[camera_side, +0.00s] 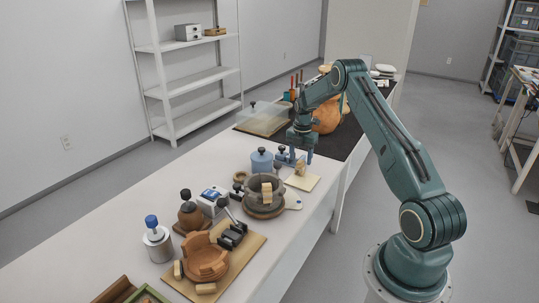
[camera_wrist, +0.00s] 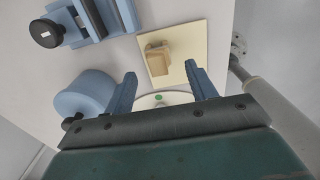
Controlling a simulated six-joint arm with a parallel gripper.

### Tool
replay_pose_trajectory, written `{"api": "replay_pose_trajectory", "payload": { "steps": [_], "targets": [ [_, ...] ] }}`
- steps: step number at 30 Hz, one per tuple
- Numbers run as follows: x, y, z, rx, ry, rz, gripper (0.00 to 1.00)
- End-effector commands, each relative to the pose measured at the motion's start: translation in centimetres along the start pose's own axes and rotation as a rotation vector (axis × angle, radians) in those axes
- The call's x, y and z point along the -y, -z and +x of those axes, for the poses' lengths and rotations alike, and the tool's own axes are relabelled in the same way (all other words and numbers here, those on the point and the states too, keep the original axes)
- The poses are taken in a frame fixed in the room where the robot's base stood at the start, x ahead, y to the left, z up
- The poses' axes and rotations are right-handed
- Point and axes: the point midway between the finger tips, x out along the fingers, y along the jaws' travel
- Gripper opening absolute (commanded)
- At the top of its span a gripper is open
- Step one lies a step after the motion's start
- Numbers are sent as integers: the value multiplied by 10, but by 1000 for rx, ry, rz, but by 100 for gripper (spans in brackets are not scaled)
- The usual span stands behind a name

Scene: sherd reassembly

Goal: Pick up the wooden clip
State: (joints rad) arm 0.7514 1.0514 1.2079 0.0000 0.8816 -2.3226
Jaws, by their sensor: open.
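A small wooden clip (camera_wrist: 158,60) lies on a square cream pad (camera_wrist: 188,32) in the wrist view. It also shows in the side view (camera_side: 300,168) on the same pad (camera_side: 304,183), near the table's right edge. My gripper (camera_side: 301,159) is open, with its blue fingers pointing down at the clip. In the wrist view the clip appears between and slightly beyond the two fingertips (camera_wrist: 160,70). The gripper holds nothing. I cannot tell the exact height of the fingertips above the clip.
A grey-rimmed bowl (camera_side: 262,208) sits closer to the front. A clear box (camera_side: 265,116) and orange gourd-shaped vessel (camera_side: 326,117) stand farther back on the black mat.

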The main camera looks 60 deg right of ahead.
Motion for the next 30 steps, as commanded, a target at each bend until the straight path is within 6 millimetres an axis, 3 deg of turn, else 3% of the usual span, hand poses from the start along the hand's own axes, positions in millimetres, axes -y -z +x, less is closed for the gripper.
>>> {"api": "replay_pose_trajectory", "payload": {
  "steps": [16, 30],
  "targets": [
    [-1, -5, 47, -1, 1, 0, 56],
    [-2, -4, 52, -1, 0, 0, 56]
  ]
}}
